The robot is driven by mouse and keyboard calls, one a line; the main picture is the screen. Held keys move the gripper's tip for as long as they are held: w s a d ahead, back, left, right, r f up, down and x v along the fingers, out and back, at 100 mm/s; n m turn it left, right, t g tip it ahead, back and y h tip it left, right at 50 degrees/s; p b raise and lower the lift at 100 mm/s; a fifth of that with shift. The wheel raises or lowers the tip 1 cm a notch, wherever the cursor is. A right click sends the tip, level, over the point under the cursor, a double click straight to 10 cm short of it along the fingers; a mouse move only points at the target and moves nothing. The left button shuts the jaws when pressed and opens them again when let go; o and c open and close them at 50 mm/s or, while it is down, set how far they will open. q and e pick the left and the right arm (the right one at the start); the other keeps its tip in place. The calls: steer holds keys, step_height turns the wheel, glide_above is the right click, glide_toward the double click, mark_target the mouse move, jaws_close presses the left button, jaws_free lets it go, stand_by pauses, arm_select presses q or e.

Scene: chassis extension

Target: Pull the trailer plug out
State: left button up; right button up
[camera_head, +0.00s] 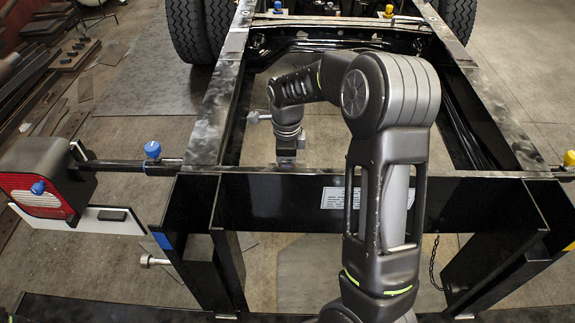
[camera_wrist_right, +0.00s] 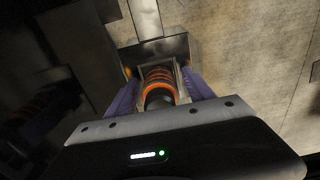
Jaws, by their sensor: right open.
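The trailer plug (camera_wrist_right: 160,82), a dark cylinder with orange rings, shows in the right wrist view. It sits between the purple fingers of my right gripper (camera_wrist_right: 158,92), with its far end at a metal block or socket (camera_wrist_right: 155,52). My right gripper is open, with one finger on each side of the plug; I cannot tell whether either touches it. In the head view my right gripper (camera_head: 286,157) points down just behind the black crossbeam (camera_head: 275,200), and the plug is hidden there. My left gripper is not in view.
Two chassis rails (camera_head: 212,110) run back toward the tyres (camera_head: 203,30). A tail-light housing (camera_head: 50,180) and a bar with a blue knob (camera_head: 152,149) are at left. A yellow knob (camera_head: 569,158) is at right. Open floor shows between the rails.

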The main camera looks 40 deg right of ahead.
stand_by(0.4)
jaws_close()
stand_by(0.5)
steer(key=shift+o, duration=1.2)
jaws_free()
steer(key=shift+r, duration=0.1)
steer(key=shift+r, duration=3.85)
